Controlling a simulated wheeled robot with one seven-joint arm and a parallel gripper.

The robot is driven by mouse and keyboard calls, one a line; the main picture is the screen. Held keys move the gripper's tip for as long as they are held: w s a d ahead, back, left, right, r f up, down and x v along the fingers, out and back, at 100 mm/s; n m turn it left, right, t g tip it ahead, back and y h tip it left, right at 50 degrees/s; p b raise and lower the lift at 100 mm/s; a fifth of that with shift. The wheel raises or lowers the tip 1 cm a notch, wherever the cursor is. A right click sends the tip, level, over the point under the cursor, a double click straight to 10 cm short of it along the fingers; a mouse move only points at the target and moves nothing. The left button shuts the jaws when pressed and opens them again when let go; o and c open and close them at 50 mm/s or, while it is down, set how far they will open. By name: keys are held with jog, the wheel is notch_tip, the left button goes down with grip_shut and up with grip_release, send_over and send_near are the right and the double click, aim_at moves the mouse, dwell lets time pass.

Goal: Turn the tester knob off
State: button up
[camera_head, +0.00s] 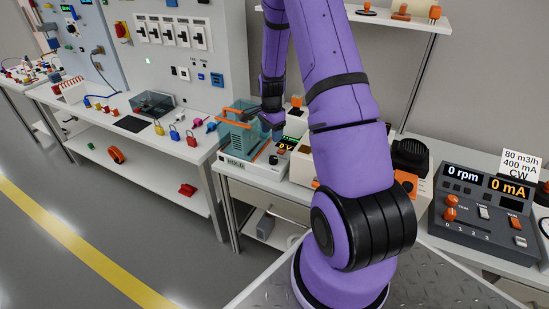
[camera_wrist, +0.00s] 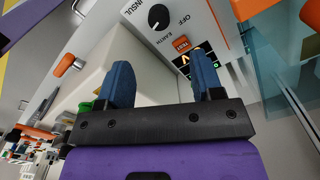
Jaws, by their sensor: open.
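The tester is a light-coloured box (camera_head: 250,170) on the bench, with a teal see-through case and orange frame on or behind it. Its black knob (camera_wrist: 158,17) is at the top of the wrist view, beside the labels INSUL, OFF and EARTH. A pale mark shows on the knob, but I cannot tell surely which label it points to. In the head view the knob (camera_head: 273,159) is a small dark spot on the tester's front. My gripper (camera_wrist: 162,72) is open with nothing between its blue fingertips; the knob lies beyond them, apart. In the head view it (camera_head: 268,118) is above the tester.
An orange TEST button (camera_wrist: 181,43) and a small display sit near the knob. A grey motor console (camera_head: 485,215) stands at the right. Coloured padlocks (camera_head: 175,132) lie on the left bench. A shelf (camera_head: 400,17) hangs behind my arm. The floor at left is clear.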

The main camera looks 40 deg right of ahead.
aim_at(273, 158)
jog(key=f, duration=1.2)
jog(key=shift+s+d, duration=0.1)
jog(key=shift+d, duration=0.2)
jog(key=shift+c, duration=0.3)
jog(key=c, duration=0.9)
jog(key=shift+o, duration=0.2)
